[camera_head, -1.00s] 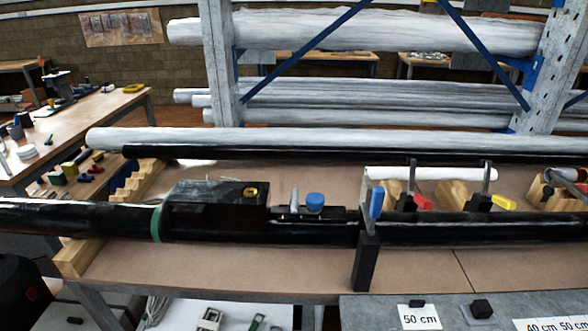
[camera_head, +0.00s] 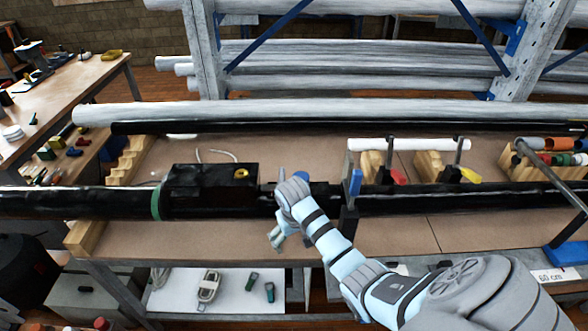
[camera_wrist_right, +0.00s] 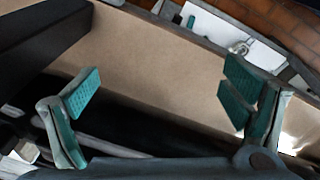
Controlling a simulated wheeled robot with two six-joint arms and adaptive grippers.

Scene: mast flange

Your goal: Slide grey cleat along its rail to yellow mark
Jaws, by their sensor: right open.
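A black mast (camera_head: 90,203) lies across the bench, with a black box-shaped fitting (camera_head: 210,182) on it. A blue knob (camera_head: 301,176) shows on the short rail section right of that fitting. A thin grey upright piece (camera_head: 282,176) beside the knob may be the grey cleat; my right wrist hides most of that area. I cannot make out a yellow mark on the rail. My right gripper (camera_head: 284,238) hangs at the mast's near side, below the knob. In the right wrist view the gripper (camera_wrist_right: 162,85) is open and empty, its teal-padded fingers wide apart. My left gripper is not in view.
A blue-handled clamp (camera_head: 354,185) stands on the mast just right of my right wrist. Red-tipped (camera_head: 398,177) and yellow-tipped (camera_head: 468,175) clamps stand further right. Brown bench top (camera_head: 180,235) is clear in front of the mast. A lower shelf (camera_head: 235,292) holds small parts.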

